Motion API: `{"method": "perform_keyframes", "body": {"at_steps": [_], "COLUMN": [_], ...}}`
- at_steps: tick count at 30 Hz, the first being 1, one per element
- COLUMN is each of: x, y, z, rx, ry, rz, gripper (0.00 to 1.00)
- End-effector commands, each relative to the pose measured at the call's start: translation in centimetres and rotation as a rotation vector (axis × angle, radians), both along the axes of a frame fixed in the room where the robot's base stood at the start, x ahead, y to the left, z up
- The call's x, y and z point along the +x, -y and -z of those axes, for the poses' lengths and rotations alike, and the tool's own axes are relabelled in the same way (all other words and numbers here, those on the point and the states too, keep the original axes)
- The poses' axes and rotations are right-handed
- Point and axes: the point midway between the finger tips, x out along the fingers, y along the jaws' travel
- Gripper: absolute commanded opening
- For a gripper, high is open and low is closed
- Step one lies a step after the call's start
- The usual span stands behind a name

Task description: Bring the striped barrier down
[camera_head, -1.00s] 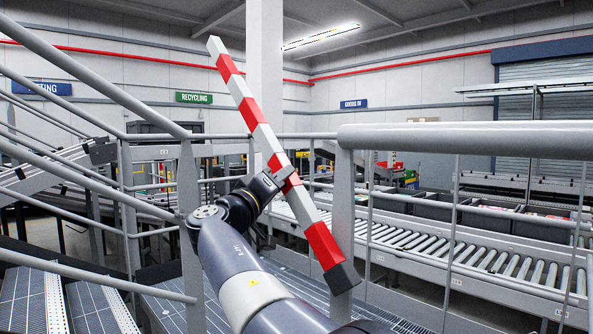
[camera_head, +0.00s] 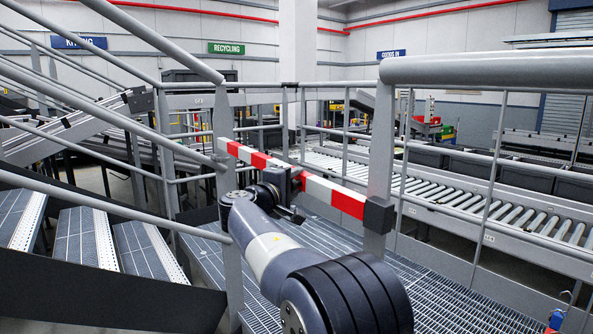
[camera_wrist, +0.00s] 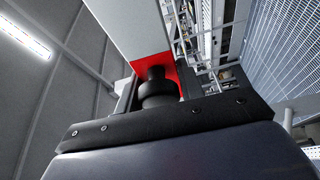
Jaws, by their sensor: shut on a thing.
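The striped barrier (camera_head: 333,194) is a red and white bar with a dark block at its right end, at a railing post. In the head view it lies nearly level, its left end by the left railing post. My gripper (camera_head: 297,181) is shut on the bar around its middle; the fingers are partly hidden behind my wrist. In the wrist view the red and white bar (camera_wrist: 133,28) runs away from my gripper (camera_wrist: 155,80), with a red stretch between the jaws.
Grey railings and posts (camera_head: 380,150) stand on both sides of the bar. Grated catwalk floor (camera_head: 440,300) lies below and behind it. Stairs (camera_head: 95,240) are at the left, and a roller conveyor (camera_head: 430,190) runs beyond the railing at the right.

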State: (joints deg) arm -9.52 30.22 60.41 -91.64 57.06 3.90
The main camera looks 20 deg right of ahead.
Motion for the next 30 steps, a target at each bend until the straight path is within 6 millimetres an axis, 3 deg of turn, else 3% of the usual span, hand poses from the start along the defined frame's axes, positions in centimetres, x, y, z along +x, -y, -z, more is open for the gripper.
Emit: {"method": "perform_keyframes", "body": {"at_steps": [20,21,27,30], "x": [0.0,0.0,0.0,0.0], "y": [0.0,0.0,0.0,0.0], "z": [1.8,1.9,1.8,1.7], "rx": [-0.021,-0.021,-0.02,-0.021], "ry": [-0.066,-0.067,-0.065,-0.062], "rz": [0.001,0.002,0.001,0.001], "gripper": [0.14,0.38,0.53,0.53]}}
